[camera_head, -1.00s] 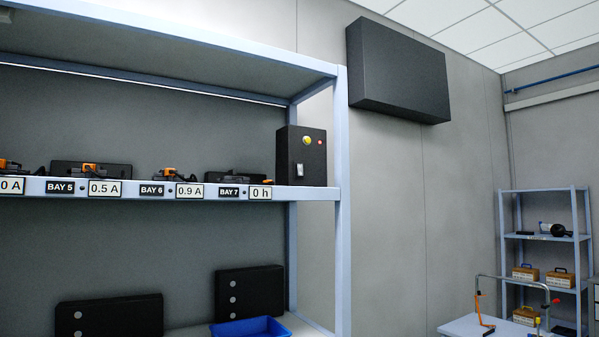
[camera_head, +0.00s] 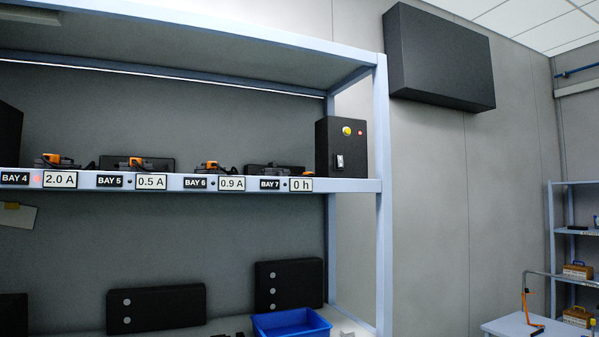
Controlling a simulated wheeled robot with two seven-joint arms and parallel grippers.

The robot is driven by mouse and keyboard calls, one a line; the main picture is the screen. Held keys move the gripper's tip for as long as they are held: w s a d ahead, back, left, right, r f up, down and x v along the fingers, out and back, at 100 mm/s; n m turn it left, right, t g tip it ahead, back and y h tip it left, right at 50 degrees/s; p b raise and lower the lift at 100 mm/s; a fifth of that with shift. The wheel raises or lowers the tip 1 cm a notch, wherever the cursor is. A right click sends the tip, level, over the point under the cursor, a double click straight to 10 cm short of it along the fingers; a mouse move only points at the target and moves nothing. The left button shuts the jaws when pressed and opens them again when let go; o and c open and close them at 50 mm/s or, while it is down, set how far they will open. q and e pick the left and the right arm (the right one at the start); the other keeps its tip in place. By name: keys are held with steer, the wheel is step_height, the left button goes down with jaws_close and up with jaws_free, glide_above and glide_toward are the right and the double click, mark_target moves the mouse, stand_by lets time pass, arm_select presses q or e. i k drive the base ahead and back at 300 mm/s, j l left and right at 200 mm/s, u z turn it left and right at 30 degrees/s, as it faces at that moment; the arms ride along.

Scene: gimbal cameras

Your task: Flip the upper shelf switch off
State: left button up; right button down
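The upper shelf (camera_head: 350,186) is a light blue metal shelf. At its right end stands a black switch box (camera_head: 326,132). On the box's front is a white rocker switch (camera_head: 340,161), with a yellow knob (camera_head: 347,131) and a small red light (camera_head: 360,134) above it. The rocker is too small to tell which way it is tipped. Neither of my grippers is in view.
Labelled bays with orange and grey devices (camera_head: 211,167) line the upper shelf. Below are black boxes (camera_head: 156,309) and a blue bin (camera_head: 291,323). A shelf post (camera_head: 382,200) stands right of the switch box. A dark wall panel (camera_head: 440,58) hangs at upper right.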

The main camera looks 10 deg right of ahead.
mark_target(339, 158)
steer(key=i+l+u, duration=0.7)
steer(key=l+u, duration=0.2)
steer(key=i+l, duration=0.2)
steer(key=l, duration=0.15)
steer(key=i+l, duration=0.15)
steer(key=l, duration=0.2)
steer(key=i+l+u, duration=0.1)
steer(key=l, duration=0.3)
steer(key=i+l, duration=0.3)
